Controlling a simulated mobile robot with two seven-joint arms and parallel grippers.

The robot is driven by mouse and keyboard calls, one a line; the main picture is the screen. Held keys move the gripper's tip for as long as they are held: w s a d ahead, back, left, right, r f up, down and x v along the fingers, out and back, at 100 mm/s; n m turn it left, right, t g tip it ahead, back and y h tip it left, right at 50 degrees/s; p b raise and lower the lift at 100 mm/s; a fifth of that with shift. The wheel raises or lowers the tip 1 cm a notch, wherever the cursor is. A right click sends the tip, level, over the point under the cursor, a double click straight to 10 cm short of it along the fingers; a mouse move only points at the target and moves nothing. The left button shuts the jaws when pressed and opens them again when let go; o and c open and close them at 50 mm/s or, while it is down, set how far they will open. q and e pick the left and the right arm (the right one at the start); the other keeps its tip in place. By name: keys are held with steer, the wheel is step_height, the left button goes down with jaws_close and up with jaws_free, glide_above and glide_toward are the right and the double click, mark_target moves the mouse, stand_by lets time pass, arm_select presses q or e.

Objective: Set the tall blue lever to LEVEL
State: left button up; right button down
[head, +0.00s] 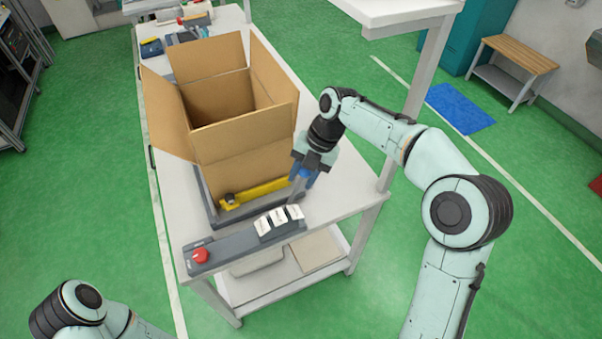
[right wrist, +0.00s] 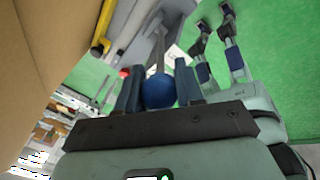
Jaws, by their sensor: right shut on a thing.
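The tall blue lever (head: 298,188) stands at the right end of the grey control panel (head: 236,245), its grey shaft rising to a round blue knob. The knob (right wrist: 158,92) shows clearly in the right wrist view, between the two fingers. My right gripper (head: 305,173) is shut on this knob, coming down from above and hiding most of it in the head view. Three white label cards (head: 278,217) stand on the panel beside the lever; their writing is too small to read. My left gripper is out of view; only part of that arm shows.
A yellow bar (head: 262,191) lies before the box. A red button (head: 200,256) sits at the panel's left end. A white shelf post (head: 412,110) rises to the right.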

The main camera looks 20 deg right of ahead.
steer(key=shift+s+d+f, duration=0.1)
steer(key=c, duration=0.7)
jaws_free()
steer(key=shift+c, duration=0.2)
steer(key=shift+r, duration=0.3)
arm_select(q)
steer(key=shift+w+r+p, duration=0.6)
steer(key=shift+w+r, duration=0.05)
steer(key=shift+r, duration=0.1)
arm_select(e)
steer(key=v, duration=0.7)
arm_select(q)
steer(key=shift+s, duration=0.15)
arm_select(e)
steer(key=shift+s, duration=0.1)
